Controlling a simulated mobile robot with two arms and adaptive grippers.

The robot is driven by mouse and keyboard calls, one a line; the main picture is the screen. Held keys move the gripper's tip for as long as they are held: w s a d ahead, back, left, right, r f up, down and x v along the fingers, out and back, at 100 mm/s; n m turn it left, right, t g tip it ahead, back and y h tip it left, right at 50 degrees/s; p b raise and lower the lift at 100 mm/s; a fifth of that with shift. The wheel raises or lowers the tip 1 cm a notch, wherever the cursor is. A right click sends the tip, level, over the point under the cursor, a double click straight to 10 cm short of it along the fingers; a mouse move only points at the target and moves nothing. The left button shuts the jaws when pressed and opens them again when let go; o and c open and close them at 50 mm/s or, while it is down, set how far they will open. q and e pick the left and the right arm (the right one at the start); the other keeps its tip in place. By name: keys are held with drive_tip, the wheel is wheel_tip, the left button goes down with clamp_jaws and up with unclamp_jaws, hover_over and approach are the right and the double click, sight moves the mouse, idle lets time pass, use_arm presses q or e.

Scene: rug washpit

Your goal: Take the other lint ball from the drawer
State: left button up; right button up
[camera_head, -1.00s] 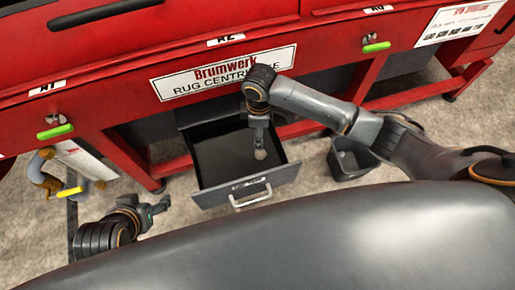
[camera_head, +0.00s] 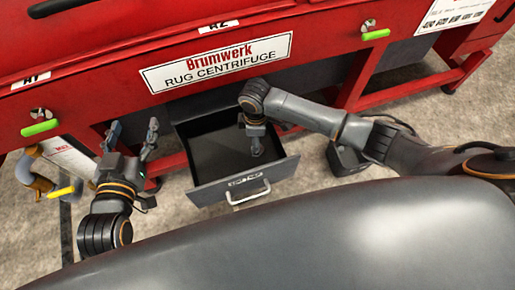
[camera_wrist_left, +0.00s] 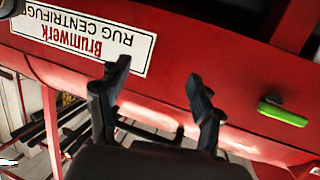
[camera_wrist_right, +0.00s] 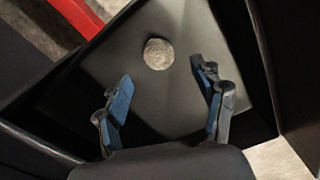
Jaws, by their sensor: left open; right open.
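The drawer (camera_head: 213,192) stands pulled out under the red machine. A round grey lint ball (camera_wrist_right: 158,54) lies on the dark drawer floor (camera_wrist_right: 195,25) in the right wrist view, just beyond my open fingers and apart from them. In the head view I cannot make it out for certain. My right gripper (camera_wrist_right: 162,72) is open and empty; in the head view (camera_head: 256,152) it points down inside the drawer. My left gripper (camera_head: 133,128) is open and empty, left of the drawer. In the left wrist view (camera_wrist_left: 158,72) its fingers face the red machine panel.
The red centrifuge (camera_head: 320,65) spans the back, with green-handled latches (camera_head: 40,128). A dark bin (camera_head: 346,160) stands right of the drawer, partly hidden by my right arm. A brown-and-yellow object (camera_head: 35,178) is at the far left. Carpet lies around.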

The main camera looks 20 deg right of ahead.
drive_tip(key=f+b, duration=0.1)
drive_tip(key=f, duration=0.1)
drive_tip(key=shift+d+f+b, duration=0.2)
drive_tip(key=shift+f+b, duration=0.15)
wheel_tip(320, 180, down, 2)
drive_tip(key=shift+f+b, duration=0.1)
drive_tip(key=shift+b, duration=0.5)
drive_tip(key=shift+f, duration=0.1)
use_arm(q)
wheel_tip(320, 180, up, 12)
drive_tip(key=s+d+t+h, duration=0.1)
drive_tip(key=t+h, duration=0.1)
drive_tip(key=t, duration=0.5)
drive_tip(key=shift+d+r+t+h, duration=0.15)
drive_tip(key=shift+d+t+h, duration=0.1)
drive_tip(key=shift+t+h, duration=0.05)
use_arm(e)
drive_tip(key=c, duration=0.8)
